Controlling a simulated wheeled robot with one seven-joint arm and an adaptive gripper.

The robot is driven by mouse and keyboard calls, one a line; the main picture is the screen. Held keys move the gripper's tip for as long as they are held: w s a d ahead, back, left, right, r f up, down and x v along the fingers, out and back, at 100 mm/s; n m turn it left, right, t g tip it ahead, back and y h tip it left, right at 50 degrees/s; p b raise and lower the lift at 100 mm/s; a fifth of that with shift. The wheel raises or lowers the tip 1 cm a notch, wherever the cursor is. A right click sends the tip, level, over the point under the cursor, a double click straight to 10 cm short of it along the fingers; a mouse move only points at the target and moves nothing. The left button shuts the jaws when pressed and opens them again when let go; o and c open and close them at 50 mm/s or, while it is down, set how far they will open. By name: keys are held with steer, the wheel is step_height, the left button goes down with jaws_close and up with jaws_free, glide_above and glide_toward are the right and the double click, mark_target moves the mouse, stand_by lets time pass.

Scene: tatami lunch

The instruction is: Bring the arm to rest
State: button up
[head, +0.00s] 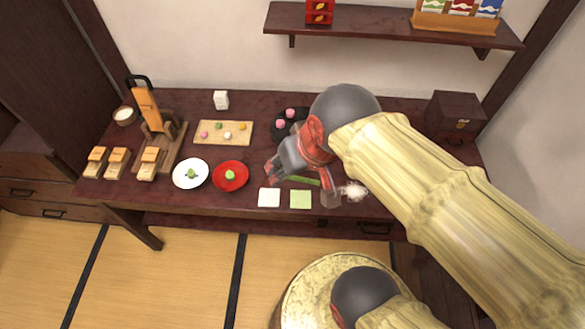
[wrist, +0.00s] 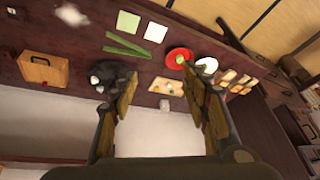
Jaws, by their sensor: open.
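My arm reaches in from the right side of the head view, and my gripper (head: 299,186) is over the right half of the dark low table (head: 245,207). In the wrist view its two fingers stand apart with nothing between them, so my gripper (wrist: 160,92) is open and empty. It is above the table, beside a black round tray (head: 279,136) with pink sweets. My gripper and arm hide part of that tray and of the table behind. A green strip (head: 303,180) lies under the fingers.
A red plate (head: 231,187) and a white plate (head: 180,182) each hold a green sweet. A board (head: 240,140) bears several sweets. White (head: 269,197) and green (head: 301,199) squares lie near the front edge. A dark box (head: 455,112) stands right, below a wall shelf (head: 385,28).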

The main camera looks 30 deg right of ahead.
steer(key=shift+s+a+r+n+t, duration=0.15)
steer(key=shift+s+r+n+t, duration=0.2)
steer(key=shift+s+n, duration=0.3)
steer(key=shift+w, duration=0.15)
stand_by(1.0)
